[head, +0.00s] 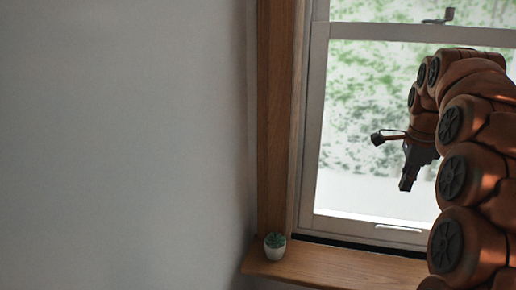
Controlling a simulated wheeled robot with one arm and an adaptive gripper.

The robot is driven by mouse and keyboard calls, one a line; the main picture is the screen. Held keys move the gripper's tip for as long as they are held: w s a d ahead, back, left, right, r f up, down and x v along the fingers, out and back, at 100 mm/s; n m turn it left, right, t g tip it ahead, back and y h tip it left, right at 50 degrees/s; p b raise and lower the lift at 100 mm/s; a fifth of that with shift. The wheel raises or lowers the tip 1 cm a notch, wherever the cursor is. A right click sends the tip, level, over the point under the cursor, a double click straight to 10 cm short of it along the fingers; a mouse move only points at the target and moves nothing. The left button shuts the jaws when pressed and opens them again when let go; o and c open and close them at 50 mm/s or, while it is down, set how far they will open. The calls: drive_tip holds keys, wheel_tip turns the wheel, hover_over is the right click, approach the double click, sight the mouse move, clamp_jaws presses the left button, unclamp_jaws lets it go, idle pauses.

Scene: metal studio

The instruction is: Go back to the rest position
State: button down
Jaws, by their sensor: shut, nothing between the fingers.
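My gripper (406,183) is in the head view, right of the middle, at the end of my copper-coloured arm. It is dark, points downward and is shut with nothing in it. It shows in front of the lower window pane, above the wooden sill. It appears apart from the window and the sill, though the distance to the glass is hard to judge. My arm fills the right edge of the view and hides part of the window.
A small potted succulent (275,246) stands at the left end of the wooden sill (335,268). The window (350,130) has a grey frame and a wooden side trim (276,120). A bare pale wall (120,140) fills the left.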

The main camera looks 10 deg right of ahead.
drive_tip(key=s+a+f+n+g, duration=0.1)
drive_tip(key=s+a+f+n, duration=0.45)
drive_tip(key=a, duration=0.35)
drive_tip(key=s+a+f+n+g, duration=0.1)
drive_tip(key=s+a+f+n, duration=0.3)
drive_tip(key=s+a+n, duration=0.4)
drive_tip(key=s+a+f+n+g, duration=0.1)
drive_tip(key=s+a+f+n, duration=0.25)
drive_tip(key=s, duration=0.25)
drive_tip(key=s+a+f+n+g, duration=0.1)
drive_tip(key=s+a+f+n, duration=0.1)
drive_tip(key=s+f, duration=0.35)
drive_tip(key=s+a+f+n+g, duration=0.1)
drive_tip(key=s+a+f+n, duration=0.2)
drive_tip(key=s, duration=0.5)
wheel_tip(320, 180, up, 15)
drive_tip(key=t+p, duration=0.1)
drive_tip(key=p, duration=1.2)
drive_tip(key=shift+w+d+n+y+p, duration=0.2)
drive_tip(key=shift+w+n+y+p, duration=0.1)
drive_tip(key=shift+w+y+p, duration=0.1)
drive_tip(key=shift+f, duration=0.1)
